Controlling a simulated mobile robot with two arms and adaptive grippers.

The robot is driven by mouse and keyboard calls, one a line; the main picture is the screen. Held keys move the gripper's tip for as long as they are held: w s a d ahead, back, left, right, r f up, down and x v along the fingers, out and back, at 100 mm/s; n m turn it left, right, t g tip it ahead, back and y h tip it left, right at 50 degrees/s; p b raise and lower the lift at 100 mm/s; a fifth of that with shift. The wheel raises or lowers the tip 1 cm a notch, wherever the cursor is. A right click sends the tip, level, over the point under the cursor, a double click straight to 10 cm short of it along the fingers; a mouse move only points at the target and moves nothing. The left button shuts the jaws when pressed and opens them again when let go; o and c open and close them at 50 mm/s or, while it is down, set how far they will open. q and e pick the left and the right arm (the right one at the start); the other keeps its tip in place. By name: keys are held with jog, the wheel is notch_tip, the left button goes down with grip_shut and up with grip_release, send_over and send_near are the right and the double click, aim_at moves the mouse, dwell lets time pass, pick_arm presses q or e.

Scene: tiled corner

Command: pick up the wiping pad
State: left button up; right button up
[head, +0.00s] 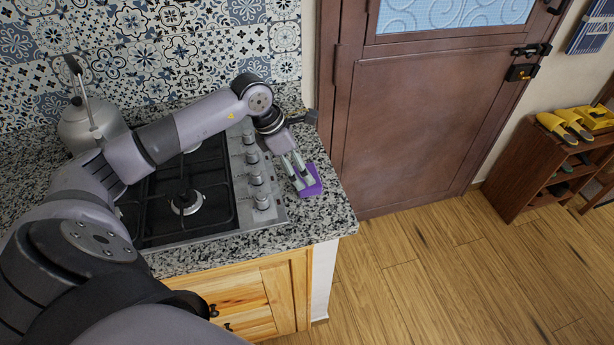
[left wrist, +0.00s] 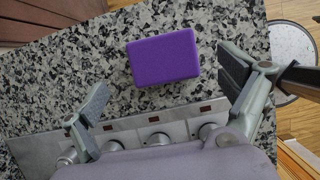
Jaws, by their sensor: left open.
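The wiping pad (head: 311,181) is a purple block lying flat on the speckled granite counter, right of the cooktop knobs. It also shows whole in the left wrist view (left wrist: 164,60), between and ahead of my fingers. My left gripper (head: 300,180) is open and empty, pointing down at the pad, and partly covers it in the head view. In the left wrist view its two fingers (left wrist: 165,90) stand wide apart on either side of the pad, with clear gaps. I cannot tell how high the fingertips are above the counter. My right gripper is in neither view.
A cooktop (head: 187,203) with knobs (head: 256,178) lies left of the pad. A grey kettle (head: 90,122) stands at the back left. The granite counter (head: 327,215) ends close to the right of the pad. A brown door (head: 425,120) is beyond.

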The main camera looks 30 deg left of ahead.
pick_arm(q)
jog(key=p+x, duration=0.1)
jog(key=x, duration=0.1)
jog(key=p+x, duration=0.1)
jog(key=x, duration=0.1)
jog(key=shift+d+f, duration=0.2)
jog(key=shift+d, duration=0.1)
jog(key=shift+f, duration=0.3)
jog(key=c, duration=1)
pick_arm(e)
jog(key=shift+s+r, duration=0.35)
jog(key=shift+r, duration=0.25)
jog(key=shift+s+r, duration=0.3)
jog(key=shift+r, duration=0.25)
